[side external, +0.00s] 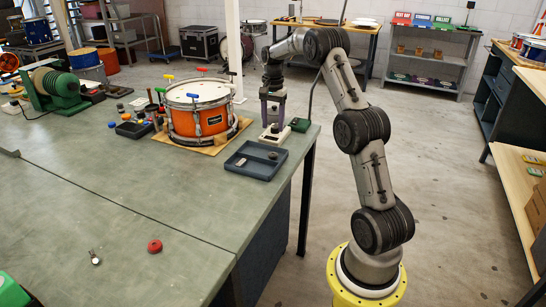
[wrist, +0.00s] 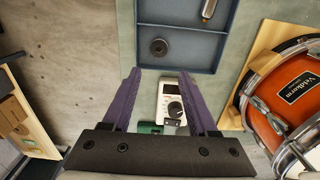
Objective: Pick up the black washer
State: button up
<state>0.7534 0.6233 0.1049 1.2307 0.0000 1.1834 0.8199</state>
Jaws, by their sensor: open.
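The black washer (wrist: 159,47) is a small dark ring with a centre hole. It lies flat in a blue-grey tray (wrist: 190,70), near one corner in the wrist view. In the side external view the washer (side external: 272,156) is a small dark spot inside the tray (side external: 236,169). My gripper (side external: 271,122) is open, pointing down above the white meter behind the tray. In the wrist view my gripper (wrist: 158,76) has its purple fingers spread, with the washer beyond their tips. Nothing is held.
A white meter with a dial (wrist: 172,102) and a green item (wrist: 149,128) lie below my fingers. A metal cylinder (wrist: 209,8) shares the tray. An orange drum (side external: 199,112) on a wooden board stands beside the tray. The bench front (side external: 110,190) is mostly clear.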

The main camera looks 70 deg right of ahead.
send_over(273, 154)
jog(key=f, duration=0.5)
jog(key=shift+w+d+f, duration=0.15)
jog(key=shift+d+f, duration=0.05)
jog(key=shift+f, duration=0.1)
jog(key=shift+a+f, duration=0.2)
jog(key=shift+f, duration=2.4)
grip_shut()
